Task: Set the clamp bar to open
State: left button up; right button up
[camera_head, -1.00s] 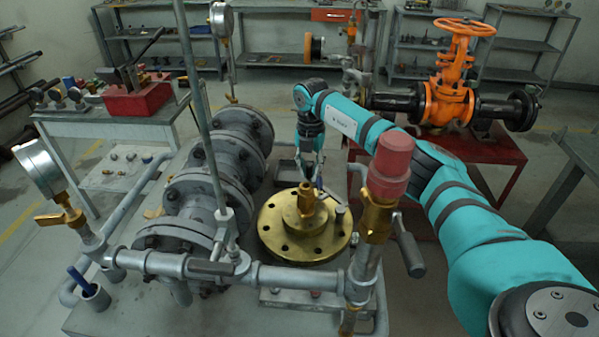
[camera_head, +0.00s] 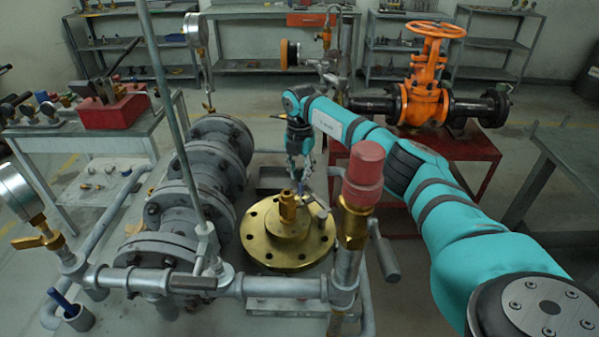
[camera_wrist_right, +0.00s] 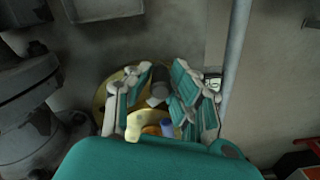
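A round brass flange (camera_head: 262,249) with a raised brass stem (camera_head: 287,207) sits right of the grey pipe body. A short bar with a grey cylindrical end (camera_head: 322,216) lies at its right side; I cannot tell for sure that this is the clamp bar. My right gripper (camera_head: 298,177) is above and behind the flange, pointing down. In the right wrist view its fingers (camera_wrist_right: 160,100) are apart over the brass. A dark grey cylindrical piece (camera_wrist_right: 157,92) shows between them, and a blue piece (camera_wrist_right: 167,129) nearer; contact cannot be judged. My left gripper is out of view.
A red-topped brass fitting (camera_head: 362,175) with a side handle stands in front of my right arm. A tall grey rod (camera_head: 168,110) and a flanged grey pipe (camera_head: 180,205) are left of the flange. An orange handwheel valve (camera_head: 424,95) sits on a red table behind.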

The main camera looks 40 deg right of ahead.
jog(key=o, duration=0.4)
notch_tip(320, 180, up, 12)
jog(key=shift+r, duration=0.1)
dwell(0.4)
dwell(0.4)
